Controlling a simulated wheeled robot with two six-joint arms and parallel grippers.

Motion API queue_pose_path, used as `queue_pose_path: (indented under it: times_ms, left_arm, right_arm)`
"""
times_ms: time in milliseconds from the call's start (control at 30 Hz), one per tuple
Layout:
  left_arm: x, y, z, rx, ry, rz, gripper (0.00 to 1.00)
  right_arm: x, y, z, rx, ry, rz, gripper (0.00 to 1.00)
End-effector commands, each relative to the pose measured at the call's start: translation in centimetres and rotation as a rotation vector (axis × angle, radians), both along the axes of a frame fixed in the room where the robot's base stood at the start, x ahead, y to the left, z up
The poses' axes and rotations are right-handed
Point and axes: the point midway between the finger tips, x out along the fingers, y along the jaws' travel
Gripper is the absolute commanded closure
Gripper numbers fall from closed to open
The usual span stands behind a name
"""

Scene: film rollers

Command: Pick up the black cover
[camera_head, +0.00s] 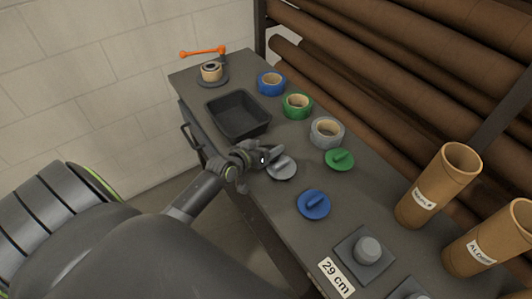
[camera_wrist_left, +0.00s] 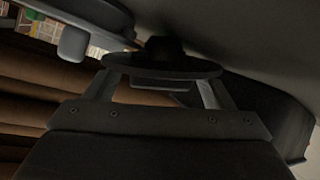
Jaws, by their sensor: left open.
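A black cover (camera_wrist_left: 165,66), a dark round disc with a dark knob, shows in the left wrist view. It lies between and just beyond the fingertips of my left gripper (camera_wrist_left: 160,85). The two fingers are apart, and I cannot tell whether they touch it. In the head view my left gripper (camera_head: 262,158) is low over the workbench, beside the grey cover (camera_head: 284,171). It hides the black cover there. My right gripper is not in view.
A blue cover (camera_head: 314,205) and a green cover (camera_head: 339,160) lie nearby on the workbench (camera_head: 275,213). A black tray (camera_head: 262,128) and tape rolls (camera_head: 297,105) are behind. Cardboard tubes (camera_head: 432,190) stand at right, near a grey knobbed block (camera_head: 367,250).

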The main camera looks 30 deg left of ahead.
Motion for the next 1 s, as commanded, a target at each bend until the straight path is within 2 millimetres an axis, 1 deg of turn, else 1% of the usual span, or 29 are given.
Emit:
queue_pose_path:
  times_ms: [200, 233, 600, 633, 767, 867, 967, 1000]
  left_arm:
    - [0.1, 0.0, 0.0, 0.000, 0.000, 0.000, 0.24]
    - [0.1, 0.0, 0.0, 0.000, 0.000, 0.000, 0.25]
    - [0.1, 0.0, 0.0, 0.001, -0.001, 0.000, 0.73]
    - [0.1, 0.0, 0.0, 0.001, -0.001, 0.000, 0.75]
    - [0.1, 0.0, 0.0, 0.001, -0.001, 0.000, 0.76]
    - [0.1, 0.0, 0.4, 0.002, -0.001, -0.001, 0.76]
    - [0.1, 0.0, 1.8, 0.002, -0.004, -0.002, 0.76]
    - [0.1, 0.1, 2.5, 0.004, -0.004, -0.002, 0.76]
  right_arm:
    - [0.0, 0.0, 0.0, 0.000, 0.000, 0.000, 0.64]
    - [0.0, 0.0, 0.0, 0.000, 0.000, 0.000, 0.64]
    - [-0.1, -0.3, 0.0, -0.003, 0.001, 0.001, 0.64]
    - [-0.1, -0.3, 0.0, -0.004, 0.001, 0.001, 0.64]
    - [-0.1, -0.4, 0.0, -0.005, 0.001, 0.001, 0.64]
    - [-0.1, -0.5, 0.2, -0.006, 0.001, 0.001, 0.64]
    - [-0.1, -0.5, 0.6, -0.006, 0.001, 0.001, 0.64]
    - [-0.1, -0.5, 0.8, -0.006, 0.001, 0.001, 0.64]
